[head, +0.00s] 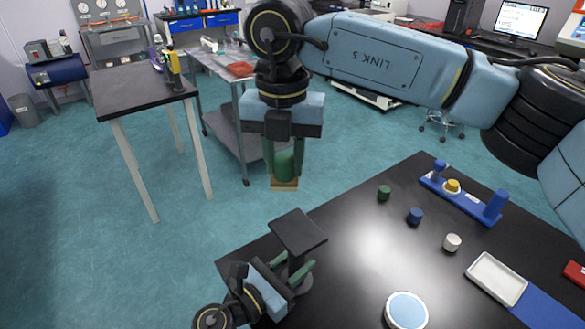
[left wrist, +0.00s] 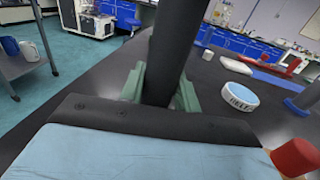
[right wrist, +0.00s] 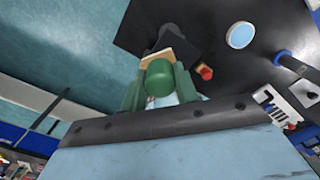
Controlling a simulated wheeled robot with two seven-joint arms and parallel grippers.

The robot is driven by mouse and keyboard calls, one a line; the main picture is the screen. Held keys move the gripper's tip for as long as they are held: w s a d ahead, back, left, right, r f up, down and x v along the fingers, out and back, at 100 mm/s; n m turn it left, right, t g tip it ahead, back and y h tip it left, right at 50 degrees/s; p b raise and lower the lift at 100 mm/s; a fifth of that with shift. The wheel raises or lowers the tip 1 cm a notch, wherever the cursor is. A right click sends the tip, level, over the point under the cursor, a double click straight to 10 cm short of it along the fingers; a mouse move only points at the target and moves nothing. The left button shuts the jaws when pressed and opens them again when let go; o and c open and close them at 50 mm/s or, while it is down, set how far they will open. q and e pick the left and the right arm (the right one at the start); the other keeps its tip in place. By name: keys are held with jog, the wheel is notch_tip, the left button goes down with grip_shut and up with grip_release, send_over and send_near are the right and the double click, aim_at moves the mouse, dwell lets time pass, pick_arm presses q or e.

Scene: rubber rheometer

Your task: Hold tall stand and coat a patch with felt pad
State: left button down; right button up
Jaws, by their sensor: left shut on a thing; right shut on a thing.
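The tall stand has a flat dark square top (head: 299,232) at the near left of the black table. My left gripper (head: 297,277) is shut on the stand's dark post, which also shows in the left wrist view (left wrist: 172,50). My right gripper (head: 284,160) is shut on the green handle (right wrist: 159,80) of the felt pad. The pad's tan base (head: 284,184) points down, apart from the stand top and just beyond its far edge in the head view. A round blue-and-white tin (head: 407,310) stands on the table. I cannot make out a separate patch.
The black table (head: 350,235) holds green (head: 384,192), blue (head: 415,216) and white (head: 452,242) small cylinders, a blue rack (head: 465,201) and a white tray (head: 496,279). A red knob (left wrist: 296,157) is close to my left gripper.

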jog(key=shift+f, duration=3.5)
jog(key=shift+s+d+f, duration=0.3)
jog(key=shift+s+f, duration=0.05)
jog(key=shift+f, duration=0.15)
jog(key=shift+s+d, duration=0.6)
jog(key=shift+s, duration=0.25)
jog(key=shift+s+d, duration=0.65)
jog(key=shift+s, duration=0.25)
jog(key=shift+s+d, duration=0.6)
jog(key=shift+s, duration=0.25)
jog(key=shift+w+a+r, duration=0.1)
jog(key=shift+w+a, duration=0.65)
jog(key=shift+w, duration=0.25)
jog(key=shift+w+a+f, duration=0.1)
jog(key=shift+w+a, duration=0.6)
jog(key=shift+w, duration=0.35)
jog(key=shift+w+a+r, duration=0.1)
jog(key=shift+w+a, duration=0.65)
jog(key=shift+w, duration=0.25)
jog(key=shift+r, duration=4)
pick_arm(q)
jog(key=c, duration=0.9)
grip_release()
jog(key=shift+c, duration=0.2)
jog(key=shift+a, duration=0.1)
